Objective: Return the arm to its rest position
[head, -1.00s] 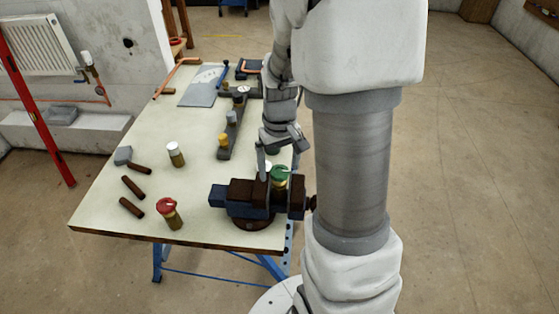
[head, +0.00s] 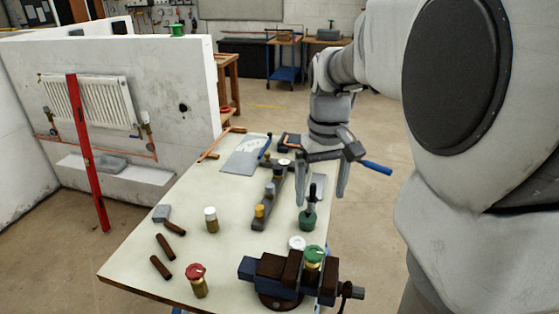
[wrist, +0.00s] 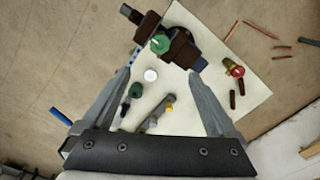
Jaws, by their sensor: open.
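My gripper (head: 320,185) is open and empty, hanging fingers-down above the right side of the workbench (head: 130,262). In the wrist view its two fingers (wrist: 165,95) are spread wide with nothing between them in their grasp. Below and in front of it, the vise (head: 272,270) holds a brass valve with a green cap (head: 314,256); the green cap also shows in the wrist view (wrist: 160,44). A dark green item with a black upright handle (head: 308,215) stands under the fingers in the head view. Part of my arm fills the right side.
A red level (head: 87,150) leans by the radiator (head: 105,102). Open floor lies right of the bench.

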